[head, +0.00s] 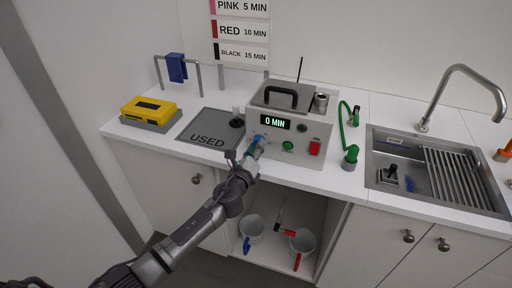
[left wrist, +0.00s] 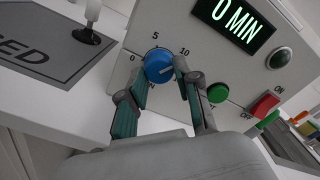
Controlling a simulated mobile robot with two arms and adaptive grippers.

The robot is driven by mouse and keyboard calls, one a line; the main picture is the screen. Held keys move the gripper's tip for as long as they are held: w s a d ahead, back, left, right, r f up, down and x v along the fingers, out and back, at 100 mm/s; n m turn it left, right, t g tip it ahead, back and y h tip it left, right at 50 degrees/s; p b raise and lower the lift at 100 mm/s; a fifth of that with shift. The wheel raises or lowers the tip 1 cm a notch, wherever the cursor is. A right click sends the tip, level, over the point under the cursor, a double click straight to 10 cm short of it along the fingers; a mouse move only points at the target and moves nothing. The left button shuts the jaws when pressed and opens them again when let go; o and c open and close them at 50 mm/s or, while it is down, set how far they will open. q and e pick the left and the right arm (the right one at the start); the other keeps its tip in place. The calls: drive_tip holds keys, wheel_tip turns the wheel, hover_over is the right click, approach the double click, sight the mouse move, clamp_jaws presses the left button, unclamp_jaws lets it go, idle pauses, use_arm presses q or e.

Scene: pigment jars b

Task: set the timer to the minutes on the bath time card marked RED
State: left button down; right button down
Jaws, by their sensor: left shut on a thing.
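The RED card (head: 241,31) on the back wall reads 10 MIN, between PINK 5 MIN and BLACK 15 MIN. The grey timer box (head: 312,140) stands on the counter, and its display (head: 275,122) reads 0 MIN. In the left wrist view, the blue knob (left wrist: 157,64) has the marks 0, 5 and 10 around it; any further marks are hidden. My left gripper (left wrist: 165,78) is shut on the knob, one finger on each side. In the head view, the left gripper (head: 256,143) is at the box front's left. My right gripper is out of view.
A green button (head: 288,146) and red switch (head: 315,147) sit right of the knob. A grey mat marked USED (head: 203,139) lies left of the box. A yellow case (head: 149,108) is farther left. A sink (head: 386,136) is at right.

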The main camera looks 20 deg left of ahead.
use_arm(q)
drive_tip(key=shift+f, duration=0.1)
idle(0.4)
drive_tip(key=c, duration=0.8)
unclamp_jaws()
drive_tip(key=s, duration=1.2)
drive_tip(key=shift+a, duration=0.2)
drive_tip(key=s+a+f+n+g, duration=0.2)
drive_tip(key=s+f+n+g, duration=0.15)
drive_tip(key=f, duration=0.75)
drive_tip(key=s+a+f+n+g+y, duration=0.15)
drive_tip(key=s+f+n, duration=0.3)
drive_tip(key=f, duration=0.65)
drive_tip(key=s+a+f+n+g, duration=0.25)
drive_tip(key=s+f+g, duration=0.2)
drive_tip(key=f, duration=0.75)
drive_tip(key=s+d+f+n+g, duration=0.1)
drive_tip(key=s+f+n, duration=0.3)
drive_tip(key=s, duration=0.7)
drive_tip(key=s+f+n+g, duration=0.4)
drive_tip(key=s+f, duration=0.4)
drive_tip(key=s, duration=0.4)
drive_tip(key=s+d+f+n+g, duration=0.1)
drive_tip(key=s+f+n, duration=0.5)
drive_tip(key=s, duration=0.6)
drive_tip(key=shift+s+d+f+g+h, duration=0.15)
drive_tip(key=shift+d+f+g+h, duration=0.2)
drive_tip(key=shift+g, duration=0.4)
